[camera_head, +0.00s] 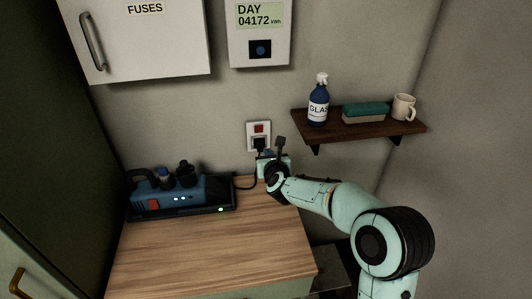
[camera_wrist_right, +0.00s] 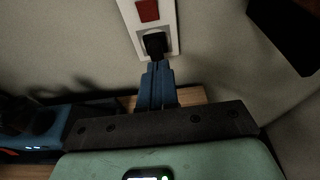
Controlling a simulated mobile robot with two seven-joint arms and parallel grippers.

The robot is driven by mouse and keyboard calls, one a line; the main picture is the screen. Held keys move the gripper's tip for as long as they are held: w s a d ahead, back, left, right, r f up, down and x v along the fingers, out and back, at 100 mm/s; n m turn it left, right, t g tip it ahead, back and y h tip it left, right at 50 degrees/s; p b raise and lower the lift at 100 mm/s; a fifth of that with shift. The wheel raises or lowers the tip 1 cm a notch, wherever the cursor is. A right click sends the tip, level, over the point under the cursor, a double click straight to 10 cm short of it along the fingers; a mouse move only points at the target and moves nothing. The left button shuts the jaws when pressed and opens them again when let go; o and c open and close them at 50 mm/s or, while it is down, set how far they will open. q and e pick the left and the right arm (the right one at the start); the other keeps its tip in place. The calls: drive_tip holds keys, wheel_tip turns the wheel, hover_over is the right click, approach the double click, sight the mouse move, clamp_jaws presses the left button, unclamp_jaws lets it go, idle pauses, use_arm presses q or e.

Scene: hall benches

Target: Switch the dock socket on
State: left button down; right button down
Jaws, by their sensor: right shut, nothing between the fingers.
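The dock socket (camera_head: 258,134) is a white wall plate above the back of the wooden counter, with a red switch (camera_head: 259,128) in its upper part. A black plug (camera_head: 260,143) sits in its lower part. The wrist view shows the red switch (camera_wrist_right: 148,10) near the top edge and the plug (camera_wrist_right: 155,43) below it. My right gripper (camera_head: 269,154) is just below the socket. Its blue fingers (camera_wrist_right: 158,66) are shut and empty, their tips close below the plug; I cannot tell whether they touch it. My left gripper is out of view.
A dark shelf (camera_head: 385,131) at right holds a spray bottle (camera_head: 319,103), a sponge block and a mug. The counter front (camera_head: 210,260) is clear.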

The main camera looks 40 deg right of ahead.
drive_tip(key=s, duration=0.1)
drive_tip(key=s+a+b, duration=0.1)
drive_tip(key=s, duration=0.1)
drive_tip(key=s+a, duration=0.1)
drive_tip(key=shift+s+a+f+b, duration=0.15)
drive_tip(key=shift+s+b, duration=0.05)
drive_tip(key=shift+b, duration=0.1)
idle(0.4)
